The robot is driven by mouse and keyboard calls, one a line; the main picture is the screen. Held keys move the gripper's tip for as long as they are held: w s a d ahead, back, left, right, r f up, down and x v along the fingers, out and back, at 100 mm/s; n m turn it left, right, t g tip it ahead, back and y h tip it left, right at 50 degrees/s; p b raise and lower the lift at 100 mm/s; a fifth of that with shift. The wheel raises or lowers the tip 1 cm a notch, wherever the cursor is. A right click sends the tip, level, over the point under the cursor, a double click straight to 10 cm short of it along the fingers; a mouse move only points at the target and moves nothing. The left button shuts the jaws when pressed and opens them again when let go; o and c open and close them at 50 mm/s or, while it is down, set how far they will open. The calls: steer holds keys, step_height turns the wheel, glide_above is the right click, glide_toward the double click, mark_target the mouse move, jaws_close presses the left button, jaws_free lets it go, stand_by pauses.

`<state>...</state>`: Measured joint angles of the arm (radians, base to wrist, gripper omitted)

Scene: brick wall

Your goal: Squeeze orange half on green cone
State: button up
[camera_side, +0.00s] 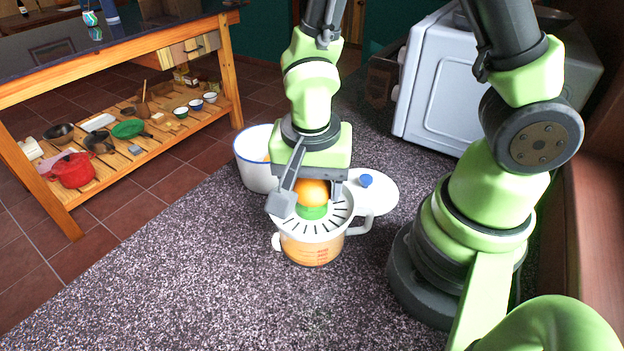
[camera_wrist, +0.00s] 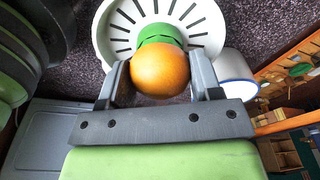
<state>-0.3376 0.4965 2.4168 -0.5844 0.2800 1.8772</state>
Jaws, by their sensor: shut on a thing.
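My gripper (camera_side: 310,190) is shut on an orange half (camera_side: 314,193), with one finger on each side of it. The orange half also shows between the fingers in the wrist view (camera_wrist: 160,70). The green cone (camera_side: 311,212) stands in the middle of a white slotted juicer top (camera_side: 338,215). The orange half is right over the cone and hides its tip; I cannot tell whether the two are pressed together. In the wrist view the green cone (camera_wrist: 158,33) shows just past the orange. The juicer's clear jug (camera_side: 312,250) looks orange inside.
A white pot (camera_side: 253,160) with a blue rim stands behind the juicer on the left. A white lid (camera_side: 382,194) with a blue knob (camera_side: 365,180) lies to the right. A grey-white appliance (camera_side: 440,85) stands at the back right. The speckled counter (camera_side: 190,270) is clear at front left.

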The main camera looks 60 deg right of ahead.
steer(key=shift+r, duration=2.55)
steer(key=shift+r, duration=1.5)
